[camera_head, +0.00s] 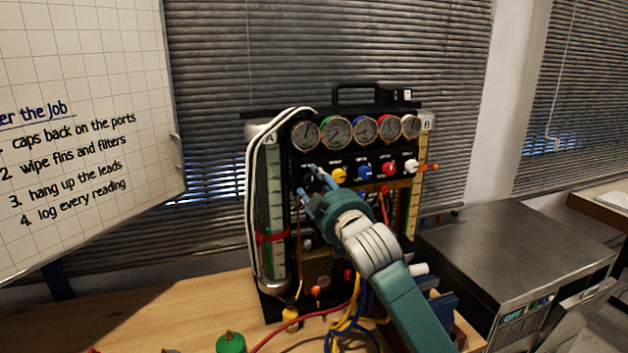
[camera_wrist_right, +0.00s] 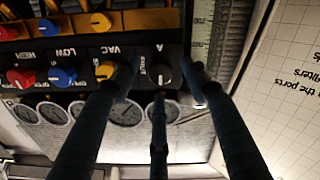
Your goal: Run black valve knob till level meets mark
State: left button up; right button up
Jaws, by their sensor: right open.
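The black valve knob (camera_wrist_right: 161,72) with a white pointer line sits on the dark panel of the gauge rig (camera_head: 345,154). My right gripper (camera_head: 314,180) is in front of the panel's left end. In the right wrist view, its fingers (camera_wrist_right: 160,82) are open and spread around the black knob, with no clear grip on it. In the head view the fingers mostly hide this knob. Cylinder A (camera_head: 275,190) stands at the rig's left with a scale and a red band (camera_head: 270,237). Its liquid level is not clear. My left gripper is out of view.
Yellow (camera_head: 339,174), blue (camera_head: 364,172), red (camera_head: 389,169) and white (camera_head: 410,165) knobs sit right of the black one, under a row of several gauges (camera_head: 364,129). Cylinder B (camera_head: 416,195) is at right. Hoses and a green fitting (camera_head: 230,342) are on the bench.

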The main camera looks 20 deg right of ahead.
jog(key=shift+w, duration=0.85)
jog(key=shift+c, duration=0.3)
grip_shut()
